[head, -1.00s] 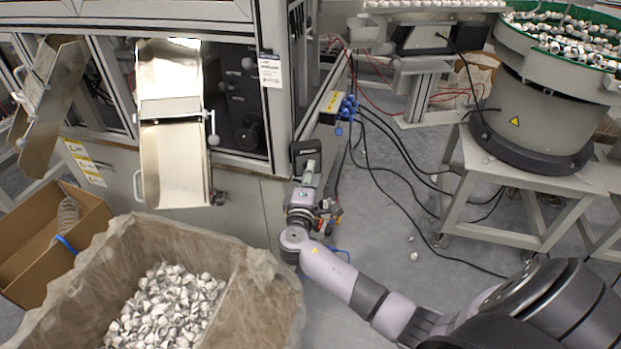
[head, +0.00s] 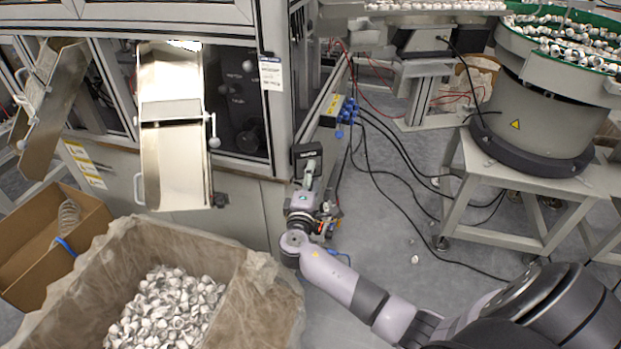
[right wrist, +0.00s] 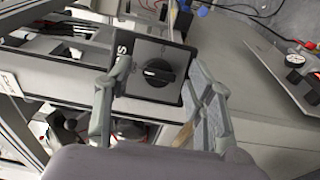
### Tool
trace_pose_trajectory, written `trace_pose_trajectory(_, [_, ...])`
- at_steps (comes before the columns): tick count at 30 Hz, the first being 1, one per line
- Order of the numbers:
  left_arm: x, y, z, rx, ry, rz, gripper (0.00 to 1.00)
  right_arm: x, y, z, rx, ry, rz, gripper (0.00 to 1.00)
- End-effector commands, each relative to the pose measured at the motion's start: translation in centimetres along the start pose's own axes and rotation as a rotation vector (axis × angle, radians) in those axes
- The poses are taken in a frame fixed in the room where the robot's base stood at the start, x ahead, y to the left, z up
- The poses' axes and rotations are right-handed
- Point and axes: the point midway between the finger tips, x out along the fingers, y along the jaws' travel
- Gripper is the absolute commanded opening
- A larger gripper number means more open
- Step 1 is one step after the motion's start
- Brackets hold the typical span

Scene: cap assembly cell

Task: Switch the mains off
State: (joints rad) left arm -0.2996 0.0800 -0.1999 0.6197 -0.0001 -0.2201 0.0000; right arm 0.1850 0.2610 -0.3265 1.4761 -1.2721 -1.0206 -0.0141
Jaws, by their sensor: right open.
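The mains switch is a grey plate with a black rotary knob (right wrist: 158,72), seen in the right wrist view. Its dark housing (head: 305,151) shows in the head view at the machine cabinet's corner. My right gripper (right wrist: 160,78) is open, its fingers on either side of the knob in the picture, with a visible gap to it. I cannot tell how deep the fingertips are relative to the knob. In the head view the right gripper (head: 307,178) is just in front of the housing and partly covers it. My left gripper is not in view.
A lined crate (head: 262,290) of white caps stands at lower left, near my right arm. A metal chute (head: 175,165) hangs from the cabinet. Cables (head: 400,160) run across the floor to the right. A feeder bowl (head: 540,110) stands at upper right.

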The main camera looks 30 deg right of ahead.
Motion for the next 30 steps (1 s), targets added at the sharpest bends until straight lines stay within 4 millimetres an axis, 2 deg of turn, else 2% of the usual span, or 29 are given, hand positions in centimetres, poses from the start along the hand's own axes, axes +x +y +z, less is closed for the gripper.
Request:
trace_pose_trajectory(5, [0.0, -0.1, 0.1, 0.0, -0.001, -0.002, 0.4, -0.1, 0.0, 0.0, 0.0, 0.0, -0.001, 0.5])
trace_pose_trajectory(8, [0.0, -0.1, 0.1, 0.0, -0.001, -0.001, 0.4, -1.0, -0.1, 0.0, 0.001, 0.001, -0.001, 0.5])
trace_pose_trajectory(21, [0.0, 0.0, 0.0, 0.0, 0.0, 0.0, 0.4, -9.6, -0.1, 0.0, 0.002, 0.001, -0.003, 0.5])
trace_pose_trajectory(25, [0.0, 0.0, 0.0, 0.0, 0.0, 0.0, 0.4, -11.2, -0.1, 0.0, 0.0, 0.0, -0.001, 0.5])
trace_pose_trajectory(30, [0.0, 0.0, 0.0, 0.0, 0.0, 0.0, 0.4, -12.0, 0.0, 0.0, 0.0, 0.0, -0.001, 0.5])
